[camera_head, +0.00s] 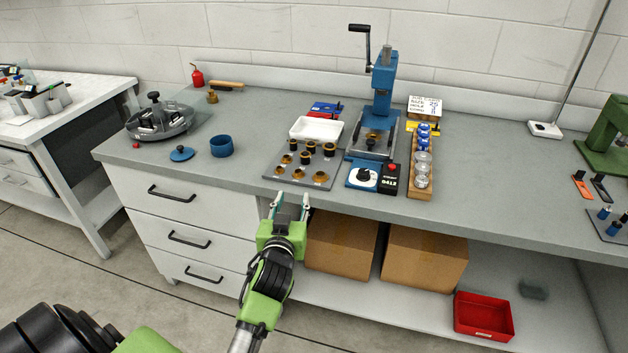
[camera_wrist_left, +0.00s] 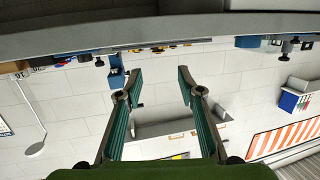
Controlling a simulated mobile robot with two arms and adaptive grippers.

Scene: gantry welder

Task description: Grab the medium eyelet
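Small brass eyelets of rising size stand in the front row of a grey plate (camera_head: 272,177) on the bench; the middle-sized one (camera_head: 298,173) is between a smaller one (camera_head: 280,170) and a larger one (camera_head: 320,177). More brass and black-and-brass pieces (camera_head: 305,157) stand behind them. My left gripper (camera_head: 290,198) is open and empty, in front of the bench edge and short of the plate, touching nothing. Its spread fingers (camera_wrist_left: 153,75) also show in the left wrist view, where the eyelets cannot be made out clearly. My right gripper is not in view.
A white tray (camera_head: 316,129) lies behind the plate. A blue press (camera_head: 380,90), a blue dial box (camera_head: 363,177) and a wooden rack of jars (camera_head: 419,190) stand to its right. A blue cup (camera_head: 221,146) is left. Cardboard boxes (camera_head: 340,250) sit below the bench top.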

